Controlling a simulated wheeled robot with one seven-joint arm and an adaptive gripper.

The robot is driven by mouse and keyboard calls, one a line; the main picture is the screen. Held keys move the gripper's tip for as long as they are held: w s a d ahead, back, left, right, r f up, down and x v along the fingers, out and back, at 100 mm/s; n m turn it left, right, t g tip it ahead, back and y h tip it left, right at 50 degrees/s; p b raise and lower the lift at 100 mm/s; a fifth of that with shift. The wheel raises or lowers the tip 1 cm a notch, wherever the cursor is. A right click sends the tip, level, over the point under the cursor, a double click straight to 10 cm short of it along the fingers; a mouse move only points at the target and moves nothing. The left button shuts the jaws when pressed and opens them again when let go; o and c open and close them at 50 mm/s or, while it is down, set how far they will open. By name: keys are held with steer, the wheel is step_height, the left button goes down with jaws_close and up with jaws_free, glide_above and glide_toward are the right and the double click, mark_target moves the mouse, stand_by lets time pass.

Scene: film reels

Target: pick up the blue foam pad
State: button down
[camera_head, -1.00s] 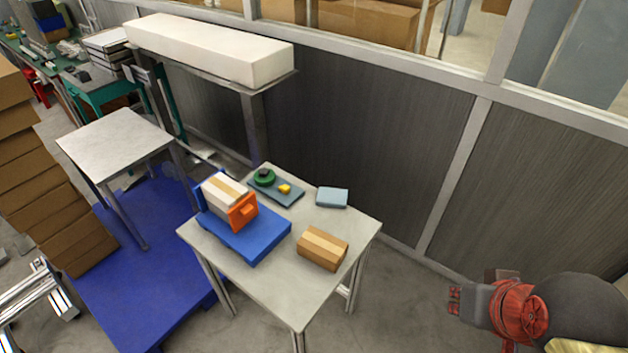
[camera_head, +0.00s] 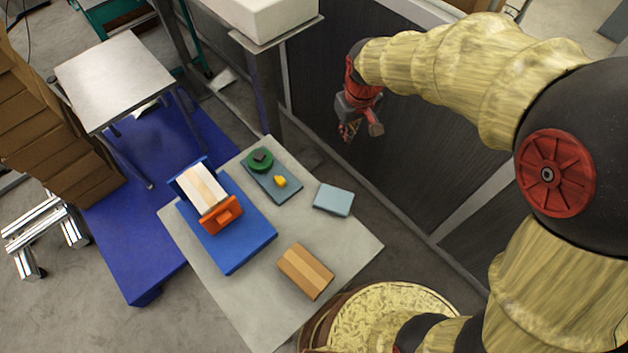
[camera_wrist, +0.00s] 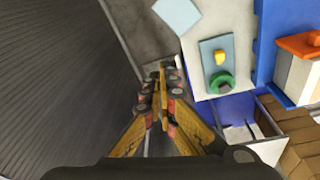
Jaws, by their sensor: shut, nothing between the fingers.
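The blue foam pad (camera_head: 333,199) is a light blue, flat rectangular block lying alone on the grey table (camera_head: 232,312), near its right edge in the head view. The pad also shows at the top of the wrist view (camera_wrist: 178,14). My gripper (camera_head: 348,131) is beyond the table's far right side, in front of the dark wall panel, apart from the pad. In the wrist view my gripper (camera_wrist: 160,75) has its fingers together, with nothing between them.
Beside the pad lies a grey-blue plate (camera_head: 288,194) with a green reel (camera_head: 260,160) and a yellow piece (camera_head: 280,181). A striped brown box (camera_head: 305,271) and a blue base (camera_head: 235,255) with an orange part (camera_head: 221,215) share the table. The dark wall panel (camera_head: 315,100) stands close to my gripper.

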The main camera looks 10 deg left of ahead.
steer(key=w+a+f+n+p, duration=0.1)
steer(key=w+a+f+n, duration=0.15)
steer(key=a+f, duration=0.4)
steer(key=n+g+p, duration=0.1)
steer(key=g+p, duration=0.1)
glide_above(322, 191)
steer(key=w+a, duration=0.5)
steer(key=a, duration=0.1)
step_height(322, 191, down, 12)
steer(key=shift+h, duration=0.3)
step_height(322, 191, down, 10)
steer(key=shift+f+b, duration=0.1)
steer(key=shift+b, duration=0.25)
steer(key=shift+s+d+r, duration=0.2)
steer(key=shift+s+d, duration=0.8)
steer(key=shift+d, duration=0.2)
steer(key=shift+s+d, duration=0.25)
steer(key=s+d, duration=0.2)
steer(key=d, duration=0.1)
steer(key=shift+s+d, duration=0.2)
steer(key=shift+s, duration=0.15)
steer(key=shift+f, duration=0.1)
